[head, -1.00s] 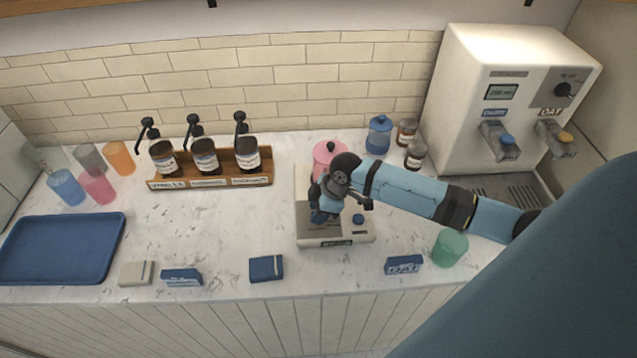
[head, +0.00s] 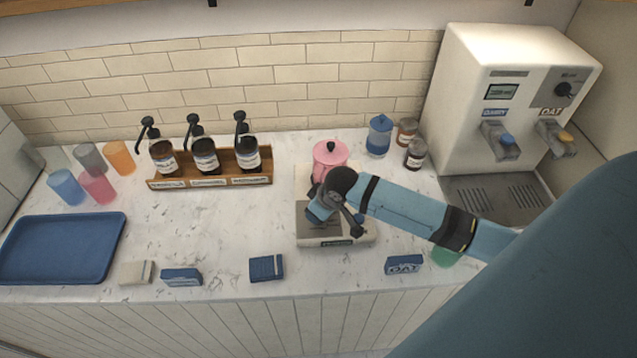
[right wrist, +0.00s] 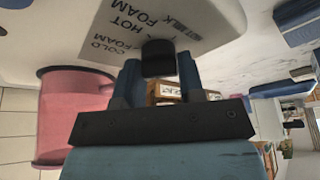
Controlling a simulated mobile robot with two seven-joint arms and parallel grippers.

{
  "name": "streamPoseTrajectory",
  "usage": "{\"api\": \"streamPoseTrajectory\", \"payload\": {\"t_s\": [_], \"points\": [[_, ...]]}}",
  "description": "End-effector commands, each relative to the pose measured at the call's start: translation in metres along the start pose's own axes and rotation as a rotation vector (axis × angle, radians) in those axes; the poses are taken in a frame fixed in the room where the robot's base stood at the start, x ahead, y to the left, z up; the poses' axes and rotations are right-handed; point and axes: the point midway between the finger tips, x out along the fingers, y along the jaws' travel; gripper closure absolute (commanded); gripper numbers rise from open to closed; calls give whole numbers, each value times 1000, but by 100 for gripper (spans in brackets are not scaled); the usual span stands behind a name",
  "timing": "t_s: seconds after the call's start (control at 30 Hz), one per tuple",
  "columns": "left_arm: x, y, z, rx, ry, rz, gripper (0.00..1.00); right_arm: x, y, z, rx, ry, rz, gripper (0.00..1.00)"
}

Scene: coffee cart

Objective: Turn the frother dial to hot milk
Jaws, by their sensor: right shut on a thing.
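The frother (head: 312,238) is a white base unit on the counter, with a pink lidded jug (head: 330,157) at its back. In the right wrist view its panel (right wrist: 124,28) carries the labels cold foam, hot foam and hot milk, with a dark dial (right wrist: 158,58) beside them. My right gripper (head: 341,222) is over the front of the frother; in the right wrist view its fingertips (right wrist: 158,78) lie on either side of the dial and are shut on it. Which label the dial points to cannot be told. My left gripper is not in view.
A milk dispenser (head: 515,95) stands at the back right. Syrup pumps sit in a wooden rack (head: 210,181) at the back. A blue tray (head: 62,248) and several cups are at the left. Small boxes, including an oat one (head: 404,264), line the front edge.

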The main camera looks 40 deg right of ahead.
Motion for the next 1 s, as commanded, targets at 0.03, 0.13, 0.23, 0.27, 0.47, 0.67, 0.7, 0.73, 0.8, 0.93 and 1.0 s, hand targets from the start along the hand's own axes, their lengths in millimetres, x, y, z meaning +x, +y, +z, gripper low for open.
{"api": "streamPoseTrajectory", "payload": {"t_s": [0.03,0.13,0.23,0.27,0.47,0.67,0.7,0.73,0.8,0.93,1.0], "points": [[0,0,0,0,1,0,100,0,-1,0,43,1,15,88],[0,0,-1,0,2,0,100,0,-2,0,130,0,51,88],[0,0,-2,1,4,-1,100,0,-2,0,220,0,87,88],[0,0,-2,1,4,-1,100,0,-2,0,246,1,99,88],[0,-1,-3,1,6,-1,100,1,-3,0,422,-1,171,88],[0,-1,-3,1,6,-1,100,1,-4,-1,599,-1,243,88],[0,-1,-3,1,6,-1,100,1,-4,-1,633,-1,258,88],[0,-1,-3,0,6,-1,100,1,-4,-1,661,-2,269,88],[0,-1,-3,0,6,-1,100,1,-4,-1,722,-1,294,88],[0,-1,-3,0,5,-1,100,1,-4,-2,835,-3,341,88],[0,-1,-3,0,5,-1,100,1,-4,-2,895,-2,366,88]]}}
